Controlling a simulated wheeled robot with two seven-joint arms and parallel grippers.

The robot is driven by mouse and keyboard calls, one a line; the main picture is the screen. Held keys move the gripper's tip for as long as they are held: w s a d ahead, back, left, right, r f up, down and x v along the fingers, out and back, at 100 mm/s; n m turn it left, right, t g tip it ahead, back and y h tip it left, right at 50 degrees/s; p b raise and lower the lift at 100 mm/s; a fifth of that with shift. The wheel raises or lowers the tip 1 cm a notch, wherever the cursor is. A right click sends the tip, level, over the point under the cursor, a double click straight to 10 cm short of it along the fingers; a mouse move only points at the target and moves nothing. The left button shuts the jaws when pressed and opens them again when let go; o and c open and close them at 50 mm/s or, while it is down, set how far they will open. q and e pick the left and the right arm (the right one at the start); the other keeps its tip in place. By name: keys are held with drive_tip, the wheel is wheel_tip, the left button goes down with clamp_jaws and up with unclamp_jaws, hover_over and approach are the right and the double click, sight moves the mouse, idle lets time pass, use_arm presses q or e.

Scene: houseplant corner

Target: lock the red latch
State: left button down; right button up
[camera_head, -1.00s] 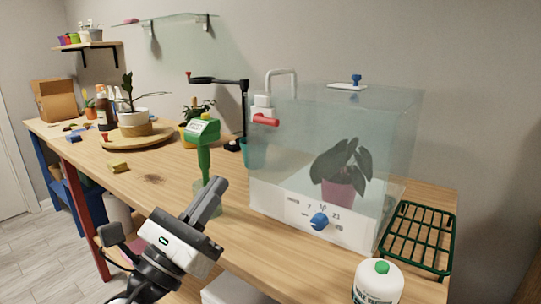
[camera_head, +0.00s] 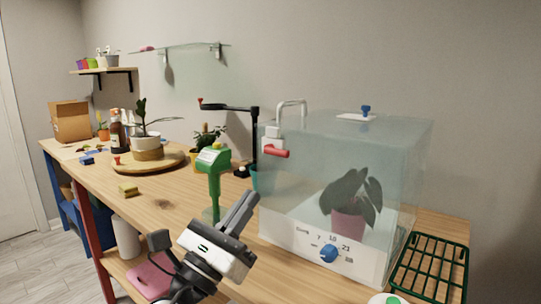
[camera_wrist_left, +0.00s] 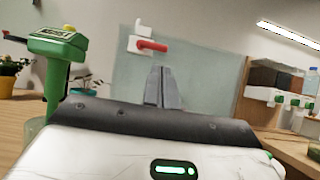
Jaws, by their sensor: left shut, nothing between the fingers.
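The red latch (camera_head: 276,152) is a short red lever on a white bracket at the upper left front edge of a clear box (camera_head: 300,195). It lies nearly level, pointing right. In the left wrist view the red latch (camera_wrist_left: 153,46) shows above and beyond the fingertips. My left gripper (camera_head: 251,197) is shut and empty, in front of the box's left side, below the latch and apart from it. It also shows in the left wrist view (camera_wrist_left: 162,72).
A green meter (camera_head: 213,175) stands left of my gripper. A black arm stand (camera_head: 253,140) rises behind the latch. The box holds a potted plant (camera_head: 350,205) and has a blue knob (camera_head: 329,253) in front. A green rack (camera_head: 430,265) lies at right.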

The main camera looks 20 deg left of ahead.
sight(279, 155)
use_arm(q)
drive_tip(key=p+x, duration=0.2)
drive_tip(key=x, duration=0.4)
drive_tip(key=shift+w+d+r, duration=0.1)
drive_tip(key=shift+w+r, duration=0.1)
drive_tip(key=shift+r, duration=0.05)
drive_tip(key=shift+w+d+r, duration=0.25)
drive_tip(key=shift+w, duration=0.35)
use_arm(e)
drive_tip(key=shift+r, duration=0.25)
use_arm(q)
drive_tip(key=shift+p, duration=0.35)
use_arm(e)
drive_tip(key=shift+d+r, duration=0.1)
use_arm(q)
drive_tip(key=shift+r+n+y+p, duration=0.2)
drive_tip(key=shift+n+y+p, duration=0.2)
drive_tip(key=shift+n, duration=0.1)
use_arm(e)
drive_tip(key=shift+r, duration=0.4)
